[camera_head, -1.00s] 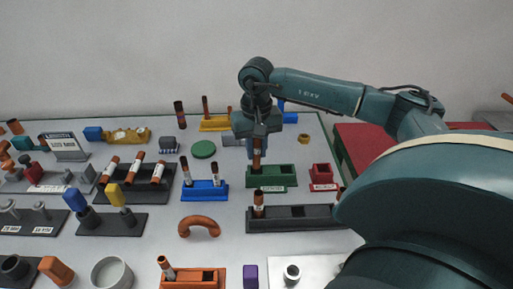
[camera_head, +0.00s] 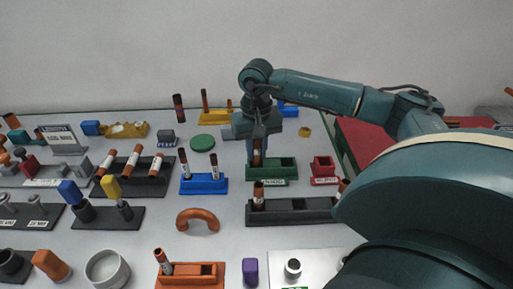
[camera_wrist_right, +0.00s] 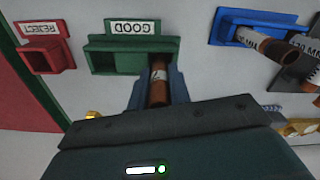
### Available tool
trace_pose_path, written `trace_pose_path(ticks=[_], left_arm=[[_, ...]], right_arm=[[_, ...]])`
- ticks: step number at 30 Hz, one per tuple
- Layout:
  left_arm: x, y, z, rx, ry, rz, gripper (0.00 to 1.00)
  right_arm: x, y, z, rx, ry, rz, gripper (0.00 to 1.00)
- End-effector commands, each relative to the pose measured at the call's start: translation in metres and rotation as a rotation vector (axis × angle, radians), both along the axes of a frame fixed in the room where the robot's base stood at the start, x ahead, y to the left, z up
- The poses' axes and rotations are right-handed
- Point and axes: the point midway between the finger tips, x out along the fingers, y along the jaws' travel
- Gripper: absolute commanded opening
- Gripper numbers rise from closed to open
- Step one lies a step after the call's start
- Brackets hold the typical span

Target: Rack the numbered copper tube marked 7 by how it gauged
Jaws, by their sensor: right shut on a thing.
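My right gripper (camera_head: 257,146) is shut on a copper tube (camera_head: 257,152) with a white label. The tube stands upright at the left compartment of the green rack (camera_head: 287,171) in the head view. In the right wrist view the tube (camera_wrist_right: 158,90) sits between the fingers, its far end at the right-hand compartment of the green rack (camera_wrist_right: 100,62), beside the sign GOOD (camera_wrist_right: 132,27). I cannot tell how deep the tube is in the compartment. The other compartment looks empty. The tube's number is not readable. My left gripper is out of view.
A red REJECT box (camera_head: 323,168) stands right of the green rack. A blue rack (camera_head: 203,186) with two tubes is at left. A dark rack (camera_head: 150,188) with three tubes stands further left.

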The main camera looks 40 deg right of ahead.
Motion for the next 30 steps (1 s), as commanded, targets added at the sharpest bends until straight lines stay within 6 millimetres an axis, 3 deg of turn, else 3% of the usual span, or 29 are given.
trace_pose_path(ticks=[14,15,21,24,30], left_arm=[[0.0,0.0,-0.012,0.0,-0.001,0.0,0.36],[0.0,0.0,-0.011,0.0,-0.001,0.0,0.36],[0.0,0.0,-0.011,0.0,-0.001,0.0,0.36],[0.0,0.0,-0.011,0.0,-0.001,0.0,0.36],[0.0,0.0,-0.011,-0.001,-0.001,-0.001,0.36]], right_arm=[[0.0,0.0,-0.015,0.0,0.0,0.0,0.03],[0.0,0.0,-0.014,0.0,0.0,0.0,0.21],[0.0,0.0,-0.014,0.0,0.0,0.0,0.37],[0.0,0.0,-0.014,0.0,0.0,0.0,0.45],[0.0,0.0,-0.014,0.0,0.0,0.0,0.45]])
